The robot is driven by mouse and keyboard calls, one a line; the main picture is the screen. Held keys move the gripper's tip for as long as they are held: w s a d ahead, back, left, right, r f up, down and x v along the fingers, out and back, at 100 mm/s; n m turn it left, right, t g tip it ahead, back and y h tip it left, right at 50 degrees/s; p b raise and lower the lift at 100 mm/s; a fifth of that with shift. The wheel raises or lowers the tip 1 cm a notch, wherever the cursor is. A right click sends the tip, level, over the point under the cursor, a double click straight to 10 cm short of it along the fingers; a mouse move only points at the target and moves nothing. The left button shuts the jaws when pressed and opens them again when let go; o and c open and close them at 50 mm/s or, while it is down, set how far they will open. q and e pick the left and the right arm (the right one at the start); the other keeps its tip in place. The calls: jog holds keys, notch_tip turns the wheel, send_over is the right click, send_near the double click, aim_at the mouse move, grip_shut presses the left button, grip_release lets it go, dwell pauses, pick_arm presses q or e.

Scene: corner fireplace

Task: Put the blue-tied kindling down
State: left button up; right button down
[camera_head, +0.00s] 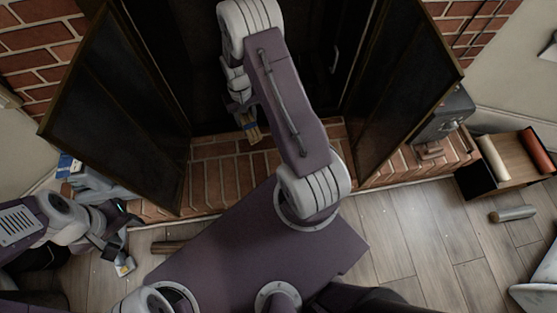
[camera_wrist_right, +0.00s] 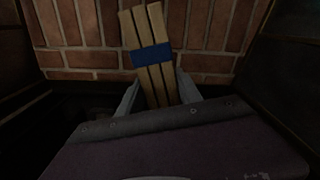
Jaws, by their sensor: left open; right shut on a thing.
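The blue-tied kindling (camera_wrist_right: 151,55) is a bundle of pale wooden sticks with a blue band around it. In the right wrist view it stands slightly tilted between the two fingers of my right gripper (camera_wrist_right: 158,92), which is shut on it. In the head view, my right arm reaches to the fireplace opening, and the right gripper (camera_head: 244,114) holds the kindling (camera_head: 252,133) over the brick hearth (camera_head: 225,165). I cannot tell whether the kindling touches the bricks. My left gripper (camera_head: 122,238) is open at the left, low over the floor.
Open dark fireplace doors flank the opening, left (camera_head: 125,110) and right (camera_head: 405,100). A small pale item (camera_head: 124,267) lies by my left gripper. A log (camera_head: 170,246) and another (camera_head: 513,214) lie on the floor. A rack with rolls (camera_head: 510,187) stands right, near a grey metal box (camera_head: 440,118).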

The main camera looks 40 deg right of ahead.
jog(key=s+d+f+m+p, duration=0.2)
jog(key=d+f+p, duration=0.1)
jog(key=d+f, duration=0.15)
jog(key=m+b, duration=0.1)
jog(key=b, duration=0.7)
send_over(252, 168)
jog(key=f, duration=1.4)
jog(key=shift+d+f, duration=0.2)
jog(key=shift+d, duration=0.1)
jog(key=shift+a+r, duration=0.1)
jog(key=shift+a, duration=0.2)
notch_tip(252, 168, down, 4)
jog(key=b, duration=0.4)
jog(key=shift+f+b, duration=0.2)
jog(key=shift+b, duration=0.15)
jog(key=shift+r, duration=0.25)
jog(key=shift+f, duration=0.2)
jog(key=c, duration=0.8)
grip_release()
